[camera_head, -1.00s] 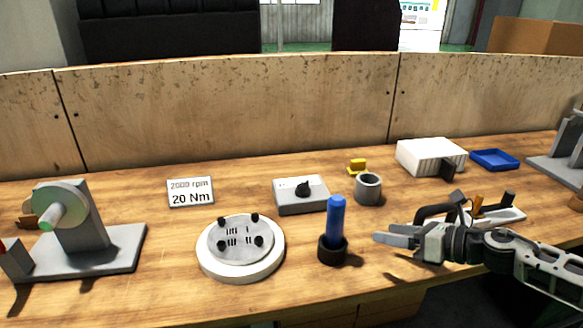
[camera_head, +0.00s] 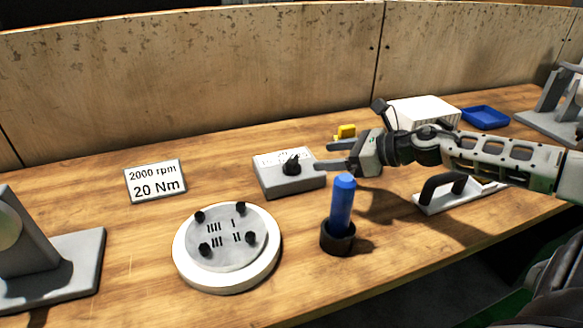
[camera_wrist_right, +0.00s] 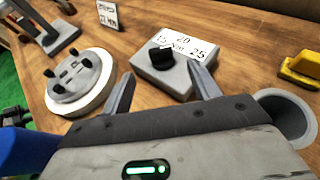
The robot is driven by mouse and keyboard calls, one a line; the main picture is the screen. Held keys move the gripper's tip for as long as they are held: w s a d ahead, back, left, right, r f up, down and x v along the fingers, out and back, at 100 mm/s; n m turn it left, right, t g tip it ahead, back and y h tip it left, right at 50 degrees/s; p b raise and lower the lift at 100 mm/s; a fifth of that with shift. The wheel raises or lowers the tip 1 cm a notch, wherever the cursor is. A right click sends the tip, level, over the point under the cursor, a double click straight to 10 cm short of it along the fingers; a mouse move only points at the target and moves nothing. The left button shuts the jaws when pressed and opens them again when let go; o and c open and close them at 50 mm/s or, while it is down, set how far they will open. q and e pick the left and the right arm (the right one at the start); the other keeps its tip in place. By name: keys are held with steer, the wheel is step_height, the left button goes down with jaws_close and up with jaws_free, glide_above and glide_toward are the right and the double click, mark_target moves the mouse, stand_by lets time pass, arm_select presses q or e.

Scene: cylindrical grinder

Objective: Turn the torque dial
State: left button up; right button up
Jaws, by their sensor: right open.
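The torque dial is a black knob (camera_head: 292,164) on a grey box (camera_head: 288,183) in the middle of the bench. In the right wrist view the knob (camera_wrist_right: 161,58) sits beyond my fingertips, on a box whose white scale (camera_wrist_right: 184,43) reads 15, 20 and 25. My right gripper (camera_head: 320,167) is just right of the knob in the head view. Its two fingers (camera_wrist_right: 163,85) are spread with nothing between them, apart from the knob. A sign (camera_head: 155,181) reads 2000 rpm and 20 Nm. My left gripper is in neither view.
A blue cylinder (camera_head: 342,203) in a dark holder stands just in front of my right gripper. A round plate with black knobs (camera_head: 227,247) lies front left. A grey hollow cylinder (camera_wrist_right: 287,116) and a yellow block (camera_wrist_right: 301,70) are close to the right finger.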

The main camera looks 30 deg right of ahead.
mark_target(294, 159)
steer(key=x, duration=0.4)
steer(key=p+x, duration=0.1)
steer(key=x, duration=0.4)
steer(key=shift+r+p, duration=0.25)
steer(key=shift+p, duration=0.05)
steer(key=shift+x, duration=0.8)
steer(key=shift+c, duration=0.3)
steer(key=shift+f, duration=0.1)
steer(key=c, duration=0.9)
